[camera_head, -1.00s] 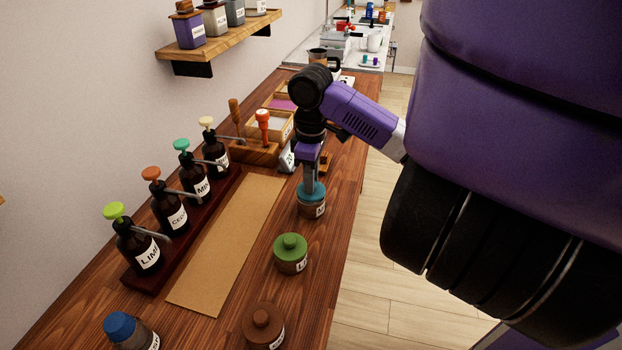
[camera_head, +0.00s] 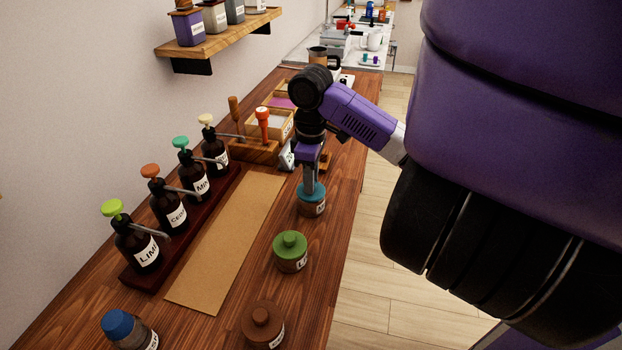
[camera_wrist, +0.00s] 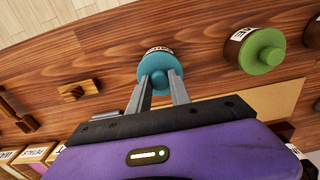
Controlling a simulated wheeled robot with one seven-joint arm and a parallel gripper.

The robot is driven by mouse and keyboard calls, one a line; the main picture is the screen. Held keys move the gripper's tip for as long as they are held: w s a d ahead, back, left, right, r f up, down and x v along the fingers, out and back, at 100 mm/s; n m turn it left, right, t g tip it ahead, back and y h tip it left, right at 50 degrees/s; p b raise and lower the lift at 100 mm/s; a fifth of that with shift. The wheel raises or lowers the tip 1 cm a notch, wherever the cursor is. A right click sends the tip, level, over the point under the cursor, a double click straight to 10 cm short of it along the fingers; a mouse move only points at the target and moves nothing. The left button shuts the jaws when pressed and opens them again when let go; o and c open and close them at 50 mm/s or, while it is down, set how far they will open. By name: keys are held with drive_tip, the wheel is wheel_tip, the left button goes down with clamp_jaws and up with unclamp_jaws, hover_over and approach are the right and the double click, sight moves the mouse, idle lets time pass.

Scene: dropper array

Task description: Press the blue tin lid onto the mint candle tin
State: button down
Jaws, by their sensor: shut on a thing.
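The blue tin lid (camera_head: 311,190) is a teal disc with a knob. It sits on top of a brownish tin with a white label (camera_head: 313,207), and I see no clear gap between them. The label is too small to read, so I cannot confirm that this is the mint tin. My gripper (camera_head: 310,182) points down and is shut on the lid's knob. In the wrist view, both fingers of my gripper (camera_wrist: 160,82) close around the knob of the blue lid (camera_wrist: 157,64). The lid hides most of the tin there.
A green-lidded tin (camera_head: 290,252) and a brown-lidded tin (camera_head: 263,325) stand nearer. A dark-blue-capped jar (camera_head: 130,330) is at front left. Several pump bottles stand in a rack (camera_head: 150,278) beside a tan mat (camera_head: 225,245). A small wooden block (camera_wrist: 77,90) is close by.

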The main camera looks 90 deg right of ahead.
drive_tip(key=shift+f, duration=0.3)
drive_tip(key=c, duration=1.1)
unclamp_jaws()
drive_tip(key=shift+r, duration=0.1)
wheel_tip(320, 180, up, 8)
drive_tip(key=shift+f, duration=0.2)
drive_tip(key=shift+w, duration=0.1)
